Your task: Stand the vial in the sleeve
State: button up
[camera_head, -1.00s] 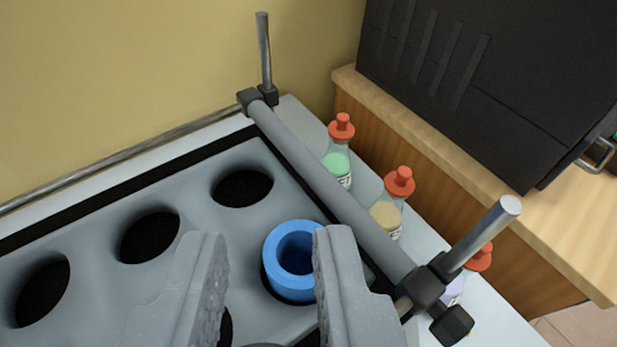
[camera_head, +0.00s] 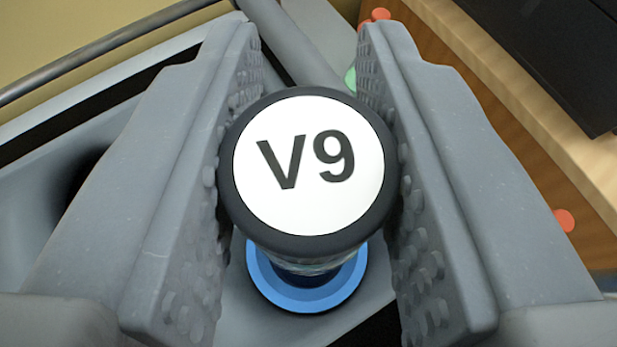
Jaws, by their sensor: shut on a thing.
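The vial (camera_head: 308,165) has a black cap with a white round label reading V9. My gripper (camera_head: 310,175) is shut on it, with a textured finger on its left and right sides. The blue sleeve (camera_head: 268,284) is a ring set in the grey rack, directly below the vial in the picture. The cap hides most of the vial's body and much of the sleeve's opening. A little of the body shows over the opening; I cannot tell whether its lower end is inside the sleeve.
The grey rack (camera_head: 35,205) has a dark hole at the left. A grey bar (camera_head: 290,45) crosses behind the cap. Orange bottle tops (camera_head: 381,14) show behind and right of the right finger (camera_head: 564,220). A wooden bench edge (camera_head: 520,120) and a black cabinet stand at the right.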

jog(key=shift+f+b, duration=0.8)
jog(key=shift+f, duration=1.4)
jog(key=shift+f, duration=0.15)
jog(key=o, duration=1)
jog(key=p+v, duration=0.1)
jog(key=v, duration=1)
jog(key=shift+s+r, duration=0.25)
jog(key=shift+s, duration=0.35)
